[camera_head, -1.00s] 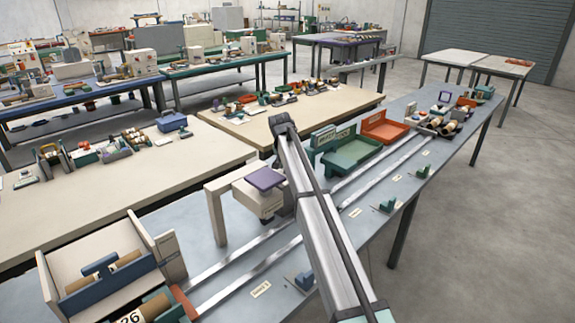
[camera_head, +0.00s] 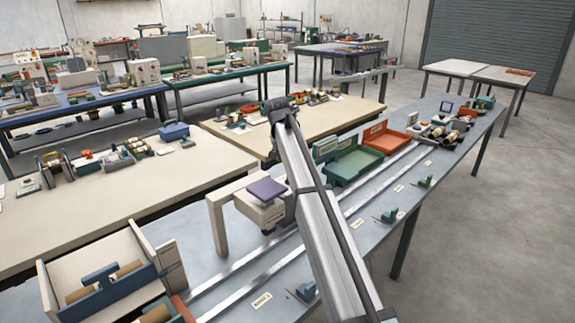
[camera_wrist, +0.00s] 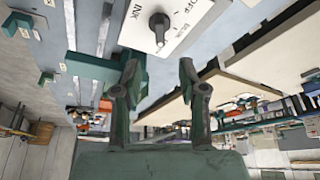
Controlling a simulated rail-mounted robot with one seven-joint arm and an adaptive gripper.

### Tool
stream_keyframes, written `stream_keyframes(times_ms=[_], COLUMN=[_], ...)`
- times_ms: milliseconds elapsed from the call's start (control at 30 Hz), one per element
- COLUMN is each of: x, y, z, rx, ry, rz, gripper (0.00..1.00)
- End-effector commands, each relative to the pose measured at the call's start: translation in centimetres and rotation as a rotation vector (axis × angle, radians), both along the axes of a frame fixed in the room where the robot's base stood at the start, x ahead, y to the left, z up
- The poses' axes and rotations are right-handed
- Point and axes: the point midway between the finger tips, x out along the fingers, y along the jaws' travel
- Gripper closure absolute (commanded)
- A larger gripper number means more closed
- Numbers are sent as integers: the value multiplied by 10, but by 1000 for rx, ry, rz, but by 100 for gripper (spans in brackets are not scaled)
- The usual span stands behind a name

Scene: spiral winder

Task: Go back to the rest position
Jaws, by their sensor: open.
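My gripper shows in the wrist view (camera_wrist: 160,82), with its two dark green fingers spread apart and nothing between them. A white panel with a black knob (camera_wrist: 159,24) and the lettering "OFF" lies beyond the fingertips at the top of that view. In the head view my arm rises from the bottom centre and leans up and left over the grey-blue bench (camera_head: 235,293). A white machine with a purple top plate (camera_head: 266,189) stands on the bench just left of my arm. My gripper itself cannot be made out in the head view.
Two rails (camera_head: 391,167) run along the bench. A green tray (camera_head: 352,162) and a red-orange tray (camera_head: 387,138) stand behind them. A cream box with a blue bar (camera_head: 105,280) is at lower left. Beige tables with small parts lie behind. The floor at right (camera_head: 480,240) is clear.

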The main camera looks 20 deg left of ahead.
Motion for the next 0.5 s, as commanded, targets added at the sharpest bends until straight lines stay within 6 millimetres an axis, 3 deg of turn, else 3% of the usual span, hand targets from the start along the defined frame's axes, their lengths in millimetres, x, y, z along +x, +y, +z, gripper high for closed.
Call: stream_keyframes(times_ms=[133,500], x=[-4,-5], y=[0,0], z=[10,11], rx=[0,0], ry=[0,0], rz=[0,0], gripper=[58,58])
